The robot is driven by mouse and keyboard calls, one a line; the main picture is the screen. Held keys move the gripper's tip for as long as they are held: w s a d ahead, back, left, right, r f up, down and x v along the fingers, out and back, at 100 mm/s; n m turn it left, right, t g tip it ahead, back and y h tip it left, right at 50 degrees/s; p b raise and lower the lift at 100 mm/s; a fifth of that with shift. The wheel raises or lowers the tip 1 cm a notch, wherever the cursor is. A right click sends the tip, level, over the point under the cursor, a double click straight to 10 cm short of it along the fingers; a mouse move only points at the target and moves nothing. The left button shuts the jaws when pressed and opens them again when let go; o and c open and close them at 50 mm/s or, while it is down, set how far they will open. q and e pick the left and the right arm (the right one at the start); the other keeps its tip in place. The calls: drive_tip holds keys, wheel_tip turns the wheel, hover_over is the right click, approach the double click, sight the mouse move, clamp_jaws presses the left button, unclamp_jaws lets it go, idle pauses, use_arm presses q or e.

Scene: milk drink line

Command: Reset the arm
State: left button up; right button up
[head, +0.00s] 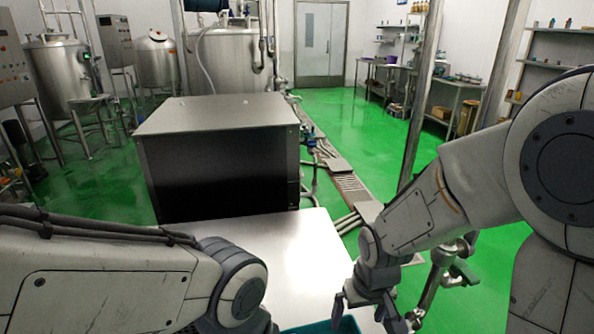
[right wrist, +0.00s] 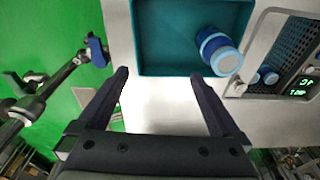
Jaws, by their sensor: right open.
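My right arm comes in from the right in the head view, and its gripper (head: 368,312) points down over the front edge of the steel table. In the right wrist view my right gripper (right wrist: 160,76) has its two dark fingers spread apart with nothing between them.
The steel table (head: 290,258) has clear space between my arms. A large dark cabinet (head: 220,165) with a steel top stands behind it. The teal tray's rim (head: 325,327) shows at the bottom.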

drive_tip(key=s+d+r+m+t, duration=0.1)
drive_tip(key=s+d+m, duration=0.1)
drive_tip(key=d, duration=0.5)
drive_tip(key=s+a+r+n+g, duration=0.1)
drive_tip(key=s+a+r+n, duration=0.2)
drive_tip(key=s+a, duration=0.4)
drive_tip(key=s+a+r+n+g+p, duration=0.1)
drive_tip(key=s+a+r+n, duration=0.3)
drive_tip(key=s+a, duration=0.2)
drive_tip(key=shift+s+a+n+g+y, duration=0.3)
drive_tip(key=shift+s+a, duration=0.05)
drive_tip(key=shift+a, duration=0.3)
